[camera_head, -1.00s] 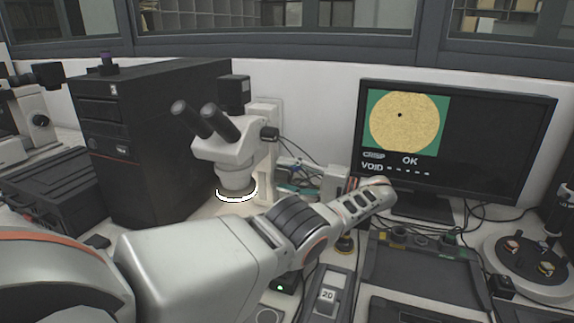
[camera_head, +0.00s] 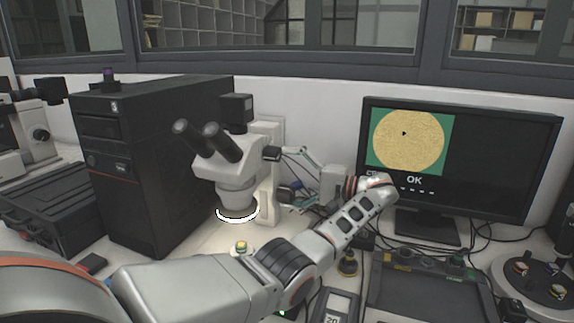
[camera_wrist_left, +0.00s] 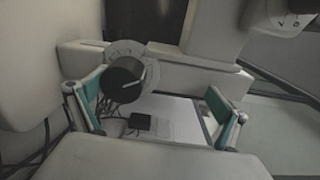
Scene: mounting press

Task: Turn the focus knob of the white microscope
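The white microscope (camera_head: 230,160) stands at the middle left, with black eyepieces and a lit ring under its head. Its black focus knob (camera_head: 272,153) sticks out on the right side of the stand. In the left wrist view the knob (camera_wrist_left: 125,78) is round with a pale line on it. My left gripper (camera_head: 299,181) is to the right of the stand, facing it. Its teal-padded fingers are apart and empty in the wrist view (camera_wrist_left: 155,105). The knob appears near the left finger there, and contact is not clear. My right gripper is in no view.
A black computer tower (camera_head: 150,160) stands left of the microscope. A monitor (camera_head: 480,150) showing a yellow disc and "OK" stands at the right. Dark trays (camera_head: 425,285) lie in front of it. Cables run behind my gripper.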

